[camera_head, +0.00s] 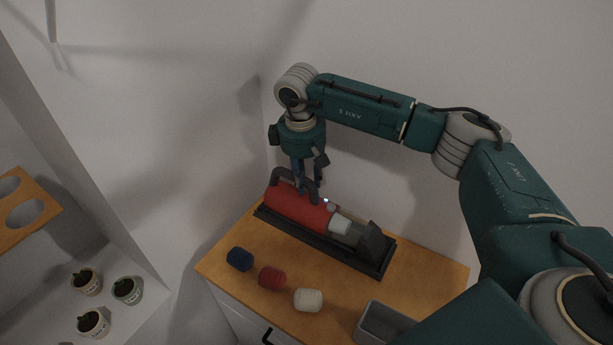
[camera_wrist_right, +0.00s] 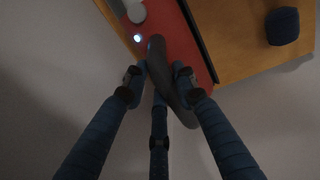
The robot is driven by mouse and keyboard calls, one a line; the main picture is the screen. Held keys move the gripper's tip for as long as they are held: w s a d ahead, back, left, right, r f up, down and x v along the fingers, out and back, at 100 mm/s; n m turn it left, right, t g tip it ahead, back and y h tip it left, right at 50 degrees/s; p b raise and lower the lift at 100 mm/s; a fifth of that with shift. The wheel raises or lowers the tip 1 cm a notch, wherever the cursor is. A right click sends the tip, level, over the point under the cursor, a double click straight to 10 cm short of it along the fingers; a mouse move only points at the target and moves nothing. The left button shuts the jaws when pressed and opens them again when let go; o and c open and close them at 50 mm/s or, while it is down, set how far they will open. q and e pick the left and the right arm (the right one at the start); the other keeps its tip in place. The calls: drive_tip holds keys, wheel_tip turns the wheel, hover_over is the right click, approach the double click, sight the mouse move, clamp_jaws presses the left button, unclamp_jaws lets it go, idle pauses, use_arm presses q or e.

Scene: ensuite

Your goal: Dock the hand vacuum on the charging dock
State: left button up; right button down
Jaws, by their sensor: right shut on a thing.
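The hand vacuum (camera_head: 292,207) has a red body, a pale grey section and a dark nozzle at its right end. It lies lengthwise in or just over the long black charging dock (camera_head: 262,212) on the wooden cabinet top; I cannot tell whether it is fully seated. My right gripper (camera_head: 307,184) comes down from above and is shut on the vacuum's dark handle. In the right wrist view, the fingers (camera_wrist_right: 160,80) sit around the handle (camera_wrist_right: 157,55), with the red body (camera_wrist_right: 180,35) beyond. A small white light shows on the vacuum. My left gripper is not in view.
A blue roll (camera_head: 240,258), a red roll (camera_head: 272,278) and a white roll (camera_head: 308,300) sit in front of the dock. A grey bin (camera_head: 382,322) stands at the front right. Walls close off the back. Several small potted plants (camera_head: 127,290) stand on the left ledge.

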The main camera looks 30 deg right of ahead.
drive_tip(key=shift+r, duration=0.1)
drive_tip(key=c, duration=1.4)
unclamp_jaws()
drive_tip(key=shift+a, duration=0.1)
drive_tip(key=shift+r+b, duration=0.3)
drive_tip(key=shift+r, duration=0.1)
drive_tip(key=r+b, duration=0.1)
drive_tip(key=r, duration=0.2)
drive_tip(key=r+b, duration=0.1)
drive_tip(key=r, duration=0.3)
drive_tip(key=a+r+b, duration=0.1)
drive_tip(key=r, duration=0.3)
drive_tip(key=shift+s+b, duration=0.3)
drive_tip(key=shift+s, duration=0.05)
